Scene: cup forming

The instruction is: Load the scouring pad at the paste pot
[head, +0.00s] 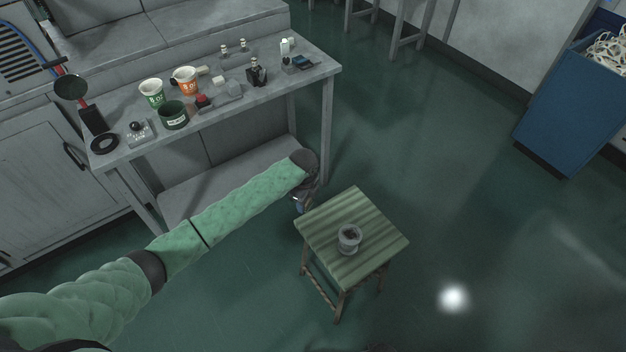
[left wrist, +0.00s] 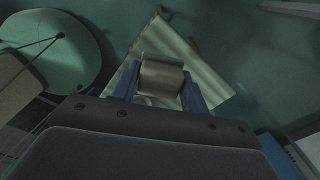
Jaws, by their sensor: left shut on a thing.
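The paste pot, seemingly the small grey pot with dark contents (head: 349,241), stands upright on the green slatted stool (head: 383,254). My left gripper (head: 300,204) is beside the stool's far left corner, apart from the pot. In the left wrist view, the left gripper (left wrist: 160,88) is shut on a tan-brown block (left wrist: 162,77), which looks like the scouring pad. The stool top (left wrist: 213,82) shows beyond the block there.
A grey workbench (head: 245,112) at the upper left holds a green-white cup (head: 151,92), an orange-white cup (head: 186,80), a dark green pot (head: 174,115) and several small bottles. A blue bin (head: 567,115) stands at the right. The floor right of the stool is clear.

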